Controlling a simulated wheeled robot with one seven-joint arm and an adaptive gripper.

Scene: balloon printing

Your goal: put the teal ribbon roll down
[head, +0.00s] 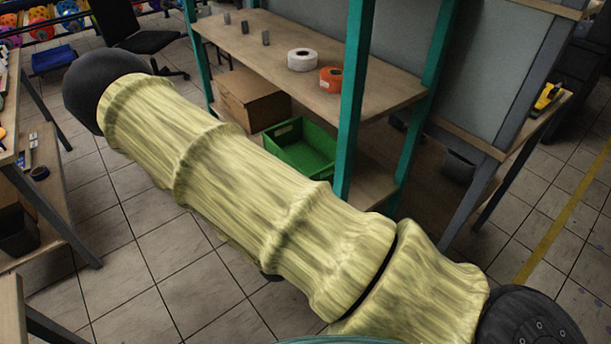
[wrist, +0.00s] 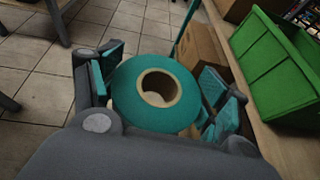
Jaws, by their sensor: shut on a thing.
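The teal ribbon roll (wrist: 125,95) shows in the wrist view, a teal disc around a tan core with an open hole. My gripper (wrist: 157,92) is shut on it, with one finger at its left side and the other at its right. The roll is held up in the air, with floor tiles visible beyond it. In the head view my sleeved arm crosses the middle of the picture, and the roll and gripper are hidden there.
A shelf (head: 400,92) with teal posts carries a white roll (head: 302,60) and an orange roll (head: 331,80). Below are a cardboard box (head: 252,100) and a green crate (head: 312,150); in the wrist view the crate (wrist: 275,75) is at right. Tables stand at left.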

